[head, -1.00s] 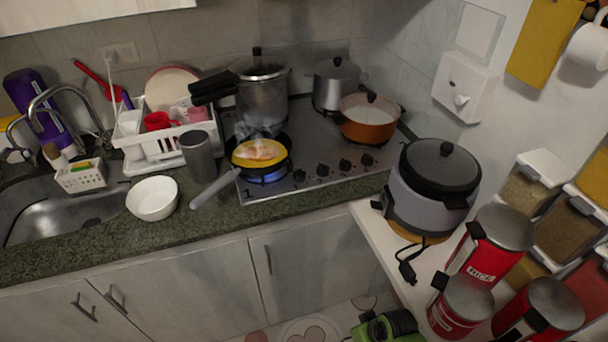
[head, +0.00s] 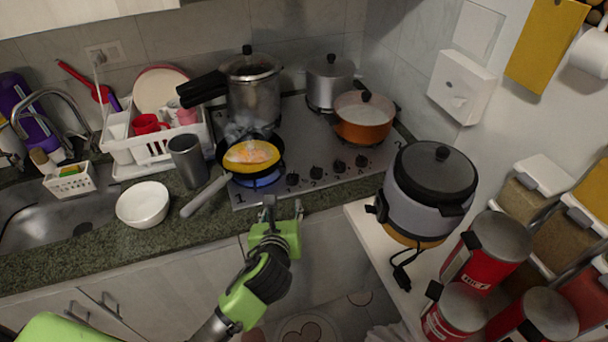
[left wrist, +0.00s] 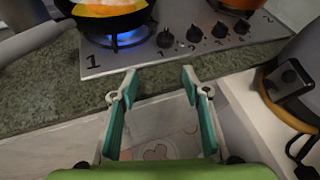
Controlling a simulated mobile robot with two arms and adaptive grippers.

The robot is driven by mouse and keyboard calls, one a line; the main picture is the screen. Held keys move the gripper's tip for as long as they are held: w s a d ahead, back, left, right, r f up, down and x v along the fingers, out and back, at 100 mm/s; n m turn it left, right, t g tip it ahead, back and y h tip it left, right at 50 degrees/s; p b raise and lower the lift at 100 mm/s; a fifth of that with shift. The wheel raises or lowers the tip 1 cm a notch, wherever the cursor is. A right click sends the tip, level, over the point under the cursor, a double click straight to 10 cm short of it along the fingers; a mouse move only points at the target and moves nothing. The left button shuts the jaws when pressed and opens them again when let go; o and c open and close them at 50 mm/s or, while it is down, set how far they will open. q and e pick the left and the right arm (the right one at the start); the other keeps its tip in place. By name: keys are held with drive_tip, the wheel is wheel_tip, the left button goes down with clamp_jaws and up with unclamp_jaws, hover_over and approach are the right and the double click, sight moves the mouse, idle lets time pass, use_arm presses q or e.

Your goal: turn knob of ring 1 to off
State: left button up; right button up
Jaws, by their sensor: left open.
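The stove (head: 300,195) has a row of several dark knobs on its front edge. The leftmost knob (head: 292,179), nearest the printed 1, also shows in the left wrist view (left wrist: 165,39). A blue flame (head: 258,181) burns under the pan (head: 222,152), which holds steaming yellow food (head: 252,153). My left gripper (head: 284,207) is open and empty, in front of the counter edge and below the leftmost knob. In the left wrist view its two fingers (left wrist: 160,75) point toward that knob, apart from it. My right gripper is not in view.
The pan's handle (head: 205,195) sticks out over the counter, left of my gripper. A white bowl (head: 143,205) and a grey cup (head: 187,160) stand further left. A rice cooker (head: 428,195) stands on the white side surface at right. An orange pot (head: 364,120) sits on the stove.

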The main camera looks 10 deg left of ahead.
sight(292, 179)
use_arm(q)
drive_tip(key=w+f, duration=0.1)
drive_tip(key=w, duration=0.3)
drive_tip(key=w+a+f+m, duration=0.1)
drive_tip(key=w, duration=0.4)
drive_tip(key=w+f+m, duration=0.1)
drive_tip(key=w, duration=0.3)
drive_tip(key=shift+w+a+f+t+p, duration=0.1)
drive_tip(key=shift+w+a+t+p, duration=0.2)
drive_tip(key=shift+a+t+p, duration=0.1)
drive_tip(key=shift+c, duration=0.4)
drive_tip(key=c, duration=1)
